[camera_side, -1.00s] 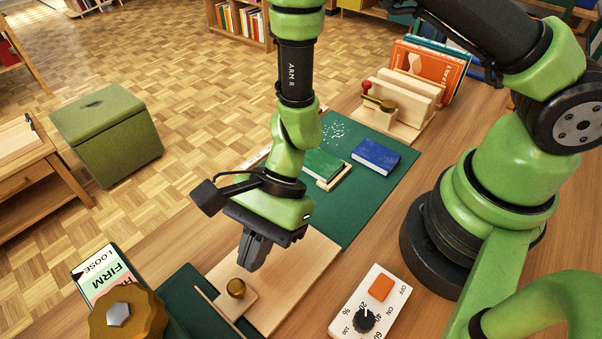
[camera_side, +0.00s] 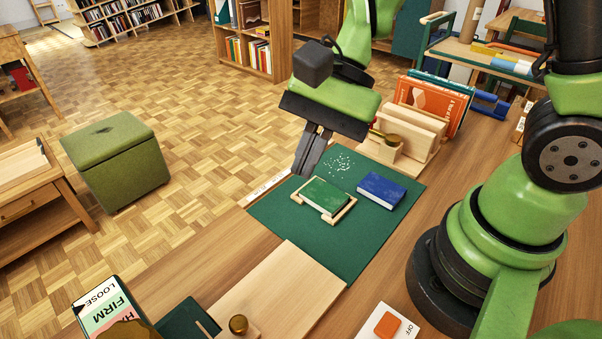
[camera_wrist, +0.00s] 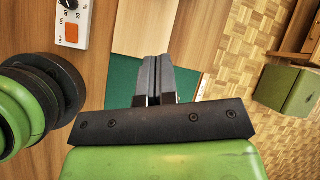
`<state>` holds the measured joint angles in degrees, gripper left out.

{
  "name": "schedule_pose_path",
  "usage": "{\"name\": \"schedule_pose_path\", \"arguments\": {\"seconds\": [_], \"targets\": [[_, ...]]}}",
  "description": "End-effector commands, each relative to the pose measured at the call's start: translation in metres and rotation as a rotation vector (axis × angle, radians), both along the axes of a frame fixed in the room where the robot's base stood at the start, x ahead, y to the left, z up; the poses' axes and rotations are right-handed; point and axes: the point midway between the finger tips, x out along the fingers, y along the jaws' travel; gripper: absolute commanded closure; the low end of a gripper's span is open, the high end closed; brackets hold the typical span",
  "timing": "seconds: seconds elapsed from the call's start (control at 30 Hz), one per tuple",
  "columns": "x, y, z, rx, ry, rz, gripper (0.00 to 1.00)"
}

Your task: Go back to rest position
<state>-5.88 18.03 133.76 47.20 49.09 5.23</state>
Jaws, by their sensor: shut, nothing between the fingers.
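My gripper (camera_side: 311,152) is shut and empty. In the side view it hangs in the air, pointing down, and appears near the far left part of the green mat (camera_side: 342,262). In the wrist view the closed fingers (camera_wrist: 154,62) show in front of the green mat (camera_wrist: 121,80). On the mat lie a green book (camera_side: 324,196) in a small wooden frame (camera_side: 346,210) and a blue book (camera_side: 381,190) to its right. Nothing is held.
A wooden press with a brass knob (camera_side: 391,140) stands behind the mat, beside orange books (camera_side: 437,100). A wooden board (camera_side: 285,285) with a brass knob (camera_side: 238,324) lies in front. A control box with an orange button (camera_side: 387,325) is near my base.

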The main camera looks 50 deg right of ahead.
Motion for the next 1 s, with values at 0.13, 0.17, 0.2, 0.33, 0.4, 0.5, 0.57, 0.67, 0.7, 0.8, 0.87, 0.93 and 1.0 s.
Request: {"name": "schedule_pose_path", "arguments": {"seconds": [0.13, 0.17, 0.2, 0.33, 0.4, 0.5, 0.57, 0.67, 0.7, 0.8, 0.87, 0.93, 1.0], "targets": [[-0.013, -0.020, 0.046, -0.090, -0.253, 0.157, 1.00], [-0.017, -0.024, 0.053, -0.114, -0.300, 0.188, 1.00], [-0.021, -0.030, 0.063, -0.150, -0.363, 0.226, 1.00], [-0.039, -0.051, 0.089, -0.288, -0.558, 0.338, 1.00], [-0.048, -0.061, 0.100, -0.370, -0.651, 0.385, 1.00], [-0.060, -0.075, 0.112, -0.481, -0.755, 0.438, 1.00], [-0.066, -0.081, 0.117, -0.536, -0.802, 0.457, 1.00], [-0.072, -0.089, 0.123, -0.602, -0.851, 0.479, 1.00], [-0.073, -0.091, 0.124, -0.619, -0.861, 0.484, 1.00], [-0.075, -0.093, 0.125, -0.640, -0.873, 0.491, 1.00], [-0.075, -0.093, 0.125, -0.642, -0.874, 0.493, 1.00], [-0.075, -0.093, 0.125, -0.640, -0.873, 0.493, 1.00], [-0.075, -0.093, 0.125, -0.640, -0.874, 0.492, 1.00]]}}
